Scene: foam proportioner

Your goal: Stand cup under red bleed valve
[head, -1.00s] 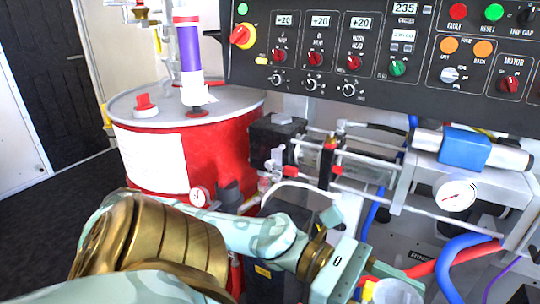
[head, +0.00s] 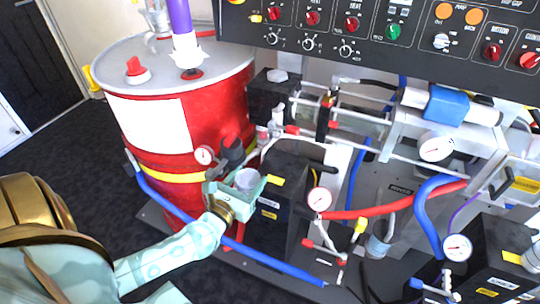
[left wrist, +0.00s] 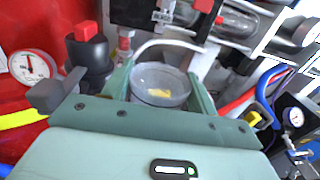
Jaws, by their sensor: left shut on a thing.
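My left gripper (head: 240,192) is shut on a small clear cup (head: 247,179), held upright beside the red drum, above the floor. The left wrist view shows the cup (left wrist: 160,84) between the two green fingers (left wrist: 160,90), with a yellow patch seen in it. A small red handle (head: 291,130) sits on the pipework above and right of the cup. Another red-topped black fitting (left wrist: 88,34) stands left of the cup in the left wrist view. I cannot tell for certain which one is the red bleed valve. My right gripper is not in view.
The red drum (head: 195,115) stands close left of the cup. A black box-shaped unit (head: 285,200) is just right of the gripper. Gauges (head: 320,199), a red hose (head: 390,206) and a blue hose (head: 175,210) are nearby. Dark floor (head: 70,150) is free at left.

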